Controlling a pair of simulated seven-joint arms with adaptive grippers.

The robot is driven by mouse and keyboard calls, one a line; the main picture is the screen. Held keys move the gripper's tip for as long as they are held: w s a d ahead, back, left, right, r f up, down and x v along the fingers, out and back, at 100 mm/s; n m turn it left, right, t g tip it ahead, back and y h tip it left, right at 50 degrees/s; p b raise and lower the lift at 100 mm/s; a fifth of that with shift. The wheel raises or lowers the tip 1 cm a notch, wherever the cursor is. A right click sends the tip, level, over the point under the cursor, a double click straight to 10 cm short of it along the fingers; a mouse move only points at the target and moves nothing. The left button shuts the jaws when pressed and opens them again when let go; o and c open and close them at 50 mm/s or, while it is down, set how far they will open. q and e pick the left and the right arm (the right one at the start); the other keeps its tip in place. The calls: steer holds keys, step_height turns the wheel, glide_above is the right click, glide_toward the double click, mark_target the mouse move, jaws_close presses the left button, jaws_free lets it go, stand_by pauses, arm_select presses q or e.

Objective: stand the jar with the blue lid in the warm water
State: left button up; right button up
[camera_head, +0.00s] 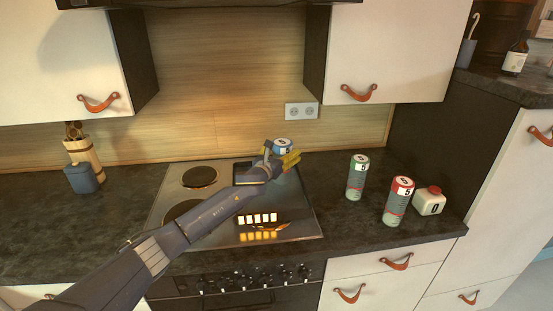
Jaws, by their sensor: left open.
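The jar with the blue lid (282,143) is at the back right of the hob, mostly hidden behind my left gripper. Its top and a bit of its marked side show. My left gripper (282,159) is open, with its fingers at the jar; I cannot tell if they touch it. A dark square-edged shape (243,168) shows behind my left wrist, partly covered. I cannot make out whether it is a vessel, and no water surface is visible. My right gripper is not in view.
A jar with a green lid (356,180), a jar with a red lid (397,206) and a white bottle with a red cap (429,203) stand right of the hob (167,240). A blue container (81,179) and a utensil holder (86,155) stand left. Cupboards hang above.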

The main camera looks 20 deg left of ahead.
arm_select(q)
steer(key=s+a, duration=0.1)
steer(key=s, duration=1)
steer(key=shift+s+a, duration=0.4)
